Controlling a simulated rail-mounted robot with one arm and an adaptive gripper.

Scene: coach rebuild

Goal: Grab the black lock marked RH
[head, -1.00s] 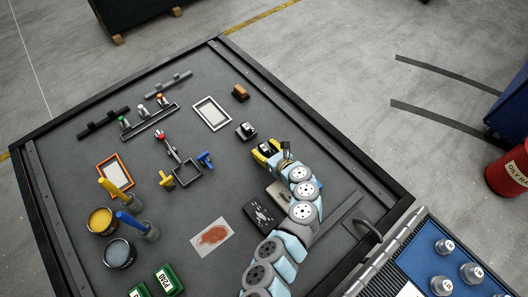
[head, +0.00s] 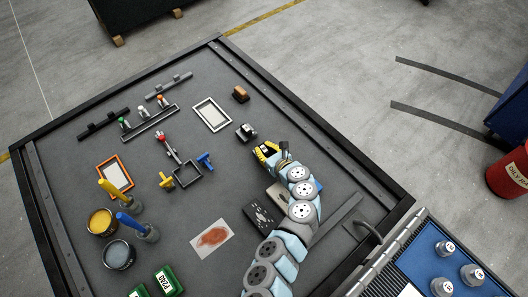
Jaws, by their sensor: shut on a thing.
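My gripper (head: 264,153), with yellow fingers, is low over the right part of the dark bench top. It is shut on a small dark thing with a pale top, which looks like a black lock (head: 267,148) and is mostly hidden by the fingers. A similar black lock (head: 246,131) with a pale face sits on the bench just up and left of my gripper, apart from it. The markings on both are too small to read, so I cannot tell which is RH.
A brown block (head: 240,93) and a white-edged frame (head: 212,114) lie beyond the gripper. A black plate (head: 262,214) and a partly hidden grey box lie beside my arm. Paint pots, including a yellow one (head: 101,221), stand at left.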

